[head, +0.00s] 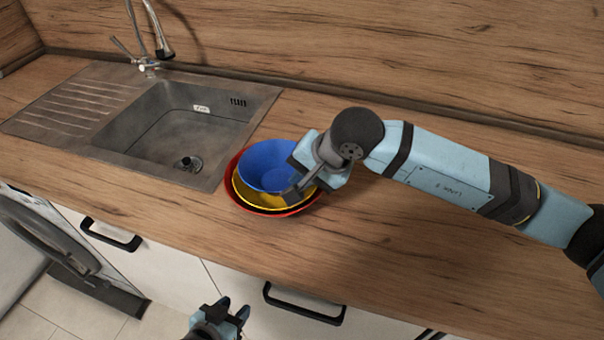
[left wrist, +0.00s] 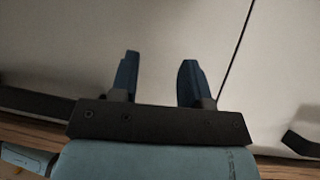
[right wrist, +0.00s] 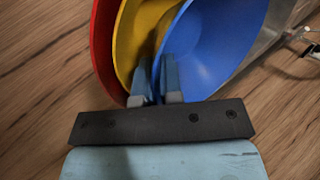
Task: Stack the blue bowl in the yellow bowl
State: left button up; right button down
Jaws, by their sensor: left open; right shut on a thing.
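The blue bowl (head: 265,163) sits inside the yellow bowl (head: 244,193), which sits in a red bowl (head: 238,203) on the counter. In the right wrist view the blue bowl (right wrist: 215,45), the yellow bowl (right wrist: 140,35) and the red bowl (right wrist: 102,50) show nested. My right gripper (head: 296,180) is shut on the blue bowl's rim at its right side; its fingers also show in the right wrist view (right wrist: 157,80). Whether the blue bowl rests fully on the yellow one is hard to tell. My left gripper (head: 232,308) is open and empty, low in front of the cabinets; it also shows in the left wrist view (left wrist: 158,80).
A sink (head: 180,120) with a drainboard lies left of the bowls, with a faucet (head: 148,62) behind it. The wooden counter (head: 400,250) is clear to the right, beneath my right arm. Cabinet doors with black handles (head: 305,305) are below the front edge.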

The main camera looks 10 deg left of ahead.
pick_arm(q)
jog(key=shift+a+f+b, duration=0.2)
jog(key=shift+f+b, duration=0.45)
jog(key=shift+b, duration=0.3)
pick_arm(e)
jog(key=shift+f, duration=0.55)
jog(key=c, duration=1.5)
grip_release()
jog(key=shift+c, duration=0.2)
pick_arm(q)
jog(key=shift+d+r, duration=0.1)
jog(key=shift+r, duration=0.35)
pick_arm(e)
jog(key=shift+r, duration=0.1)
jog(key=shift+r+p, duration=0.7)
jog(key=shift+p, duration=0.4)
pick_arm(q)
jog(key=shift+b, duration=0.3)
pick_arm(e)
jog(key=v, duration=1.1)
jog(key=shift+d+r, duration=0.25)
